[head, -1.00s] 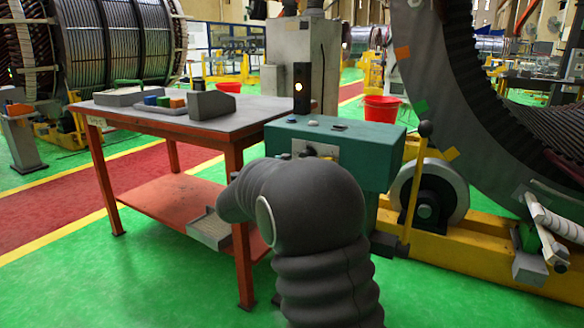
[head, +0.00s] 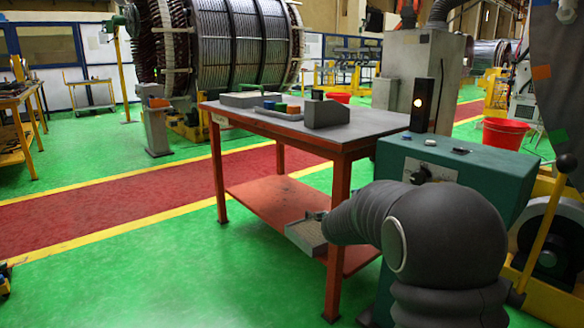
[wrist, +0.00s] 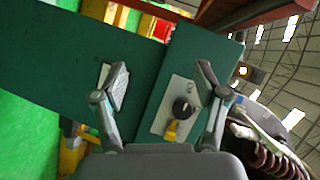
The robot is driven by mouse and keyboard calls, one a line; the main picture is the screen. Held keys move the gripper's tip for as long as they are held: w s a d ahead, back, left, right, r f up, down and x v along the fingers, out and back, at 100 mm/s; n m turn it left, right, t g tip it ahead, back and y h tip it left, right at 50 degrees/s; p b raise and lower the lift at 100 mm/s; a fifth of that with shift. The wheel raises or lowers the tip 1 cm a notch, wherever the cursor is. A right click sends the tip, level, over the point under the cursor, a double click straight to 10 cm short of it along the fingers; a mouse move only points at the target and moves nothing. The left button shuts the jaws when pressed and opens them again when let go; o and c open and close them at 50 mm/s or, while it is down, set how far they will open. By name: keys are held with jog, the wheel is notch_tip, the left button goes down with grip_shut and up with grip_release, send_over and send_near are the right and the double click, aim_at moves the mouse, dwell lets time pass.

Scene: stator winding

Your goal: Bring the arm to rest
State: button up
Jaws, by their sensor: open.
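My gripper (wrist: 161,75) shows in the wrist view with its two fingers spread wide apart and nothing between them. Behind the fingers is the green control cabinet (wrist: 60,45), with a black rotary knob (wrist: 183,107) on a pale plate near the right finger. I see no clear contact between the fingers and the cabinet. In the head view my grey sleeved arm (head: 430,235) is bent at the lower right, in front of the cabinet (head: 470,175), and reaches left towards the table's front leg. The gripper's fingers cannot be made out there.
A red-framed table (head: 345,135) stands left of the cabinet, close to my arm, with a grey block (head: 325,113) and small coloured bins on top. A lever (head: 540,235) and a wheel are at the right. Green floor (head: 120,270) is clear at the left.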

jog(key=s+a+f+n+g+y, duration=0.2)
jog(key=s+a+f+n+y, duration=0.3)
jog(key=a+n, duration=0.3)
jog(key=s+a+n+g+y, duration=0.35)
jog(key=s+n, duration=0.25)
jog(key=s, duration=0.6)
jog(key=s+d+r+n+g, duration=0.1)
jog(key=s+d+n, duration=0.1)
jog(key=s, duration=1.3)
jog(key=s+d+r+n+g+h, duration=0.1)
jog(key=s+d+r+n, duration=0.1)
jog(key=s, duration=1.3)
jog(key=shift+d+n, duration=0.7)
jog(key=shift+n, duration=0.3)
jog(key=shift+g, duration=0.25)
jog(key=shift+c, duration=0.3)
